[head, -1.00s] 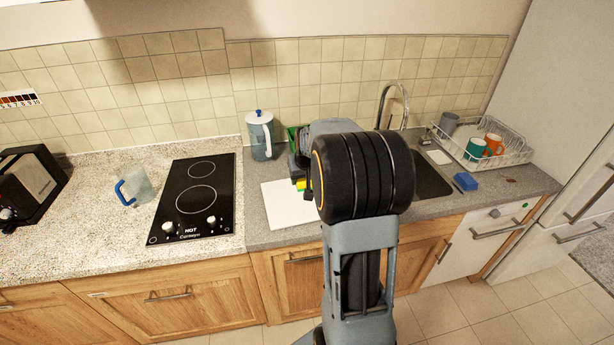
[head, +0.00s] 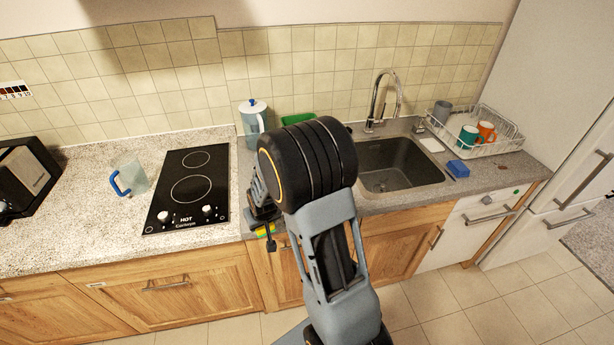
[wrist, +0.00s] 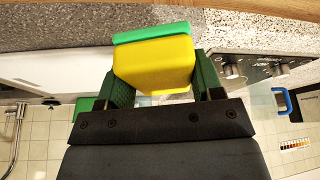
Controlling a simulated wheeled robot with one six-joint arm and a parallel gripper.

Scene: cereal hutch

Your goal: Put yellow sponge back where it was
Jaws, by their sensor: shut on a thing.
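The yellow sponge (wrist: 155,66) with a green layer (wrist: 152,33) is between the two fingers of my gripper (wrist: 162,80) in the wrist view. The gripper is shut on it. In the head view the sponge (head: 266,230) shows as a small yellow and green patch below my gripper (head: 263,218), near the counter's front edge, right of the hob. My arm hides most of the gripper there. I cannot tell its height above the counter.
The black hob (head: 187,190) and a clear jug with a blue handle (head: 130,178) are at left. A lidded pitcher (head: 252,125) and green container (head: 298,118) stand at the back. The sink (head: 398,165), blue block (head: 458,168) and dish rack (head: 495,146) are at right.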

